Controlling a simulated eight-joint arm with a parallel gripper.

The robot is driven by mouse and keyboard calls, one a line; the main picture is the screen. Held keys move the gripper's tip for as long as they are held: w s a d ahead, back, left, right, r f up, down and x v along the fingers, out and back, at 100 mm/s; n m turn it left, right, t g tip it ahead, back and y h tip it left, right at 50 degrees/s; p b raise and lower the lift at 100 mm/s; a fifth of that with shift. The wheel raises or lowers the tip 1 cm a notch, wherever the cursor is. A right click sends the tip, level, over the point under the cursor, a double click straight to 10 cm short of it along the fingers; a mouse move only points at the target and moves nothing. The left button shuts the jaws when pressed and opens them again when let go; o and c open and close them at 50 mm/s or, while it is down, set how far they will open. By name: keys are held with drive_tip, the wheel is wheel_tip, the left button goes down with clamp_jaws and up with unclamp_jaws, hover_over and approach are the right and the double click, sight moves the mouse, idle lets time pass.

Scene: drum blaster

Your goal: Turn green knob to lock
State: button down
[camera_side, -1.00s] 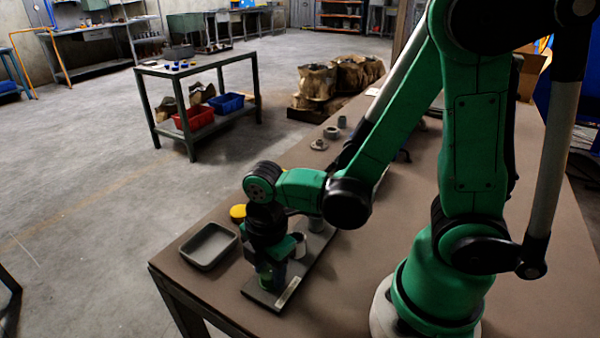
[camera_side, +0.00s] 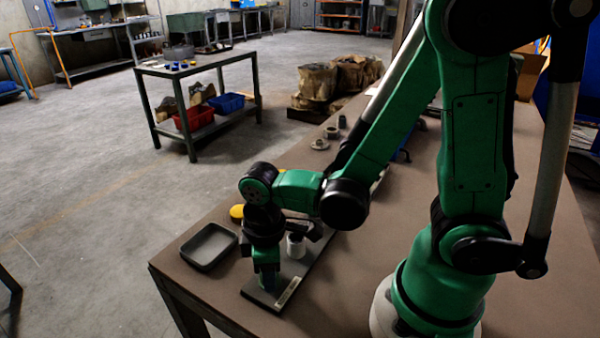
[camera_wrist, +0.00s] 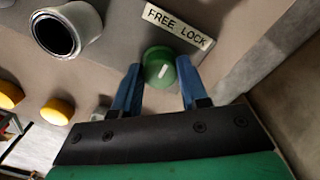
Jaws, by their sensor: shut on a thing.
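The green knob (camera_wrist: 160,68) sits between the blue fingers of my gripper (camera_wrist: 159,74) in the wrist view. The gripper is shut on it. A short white mark on the knob's top is slightly tilted and points roughly toward the label. The white "FREE LOCK" label (camera_wrist: 178,25) lies just beyond the knob on the grey base plate (camera_wrist: 110,62). In the side view my gripper (camera_side: 266,280) points down at the near end of the plate (camera_side: 318,262), beside the label (camera_side: 288,292). The knob is mostly hidden there.
A white hollow cylinder (camera_wrist: 66,30) stands on the plate near the knob; it also shows in the side view (camera_side: 296,247). A grey tray (camera_side: 186,257) and a yellow round piece (camera_side: 237,212) are to the left. The table (camera_side: 225,295) is bare in front of the tray.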

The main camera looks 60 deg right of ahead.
drive_tip(key=m, duration=0.4)
drive_tip(key=shift+m, duration=2.6)
drive_tip(key=shift+c, duration=2.3)
unclamp_jaws()
drive_tip(key=shift+a+r, duration=0.15)
drive_tip(key=shift+r, duration=2.7)
drive_tip(key=shift+w, duration=0.1)
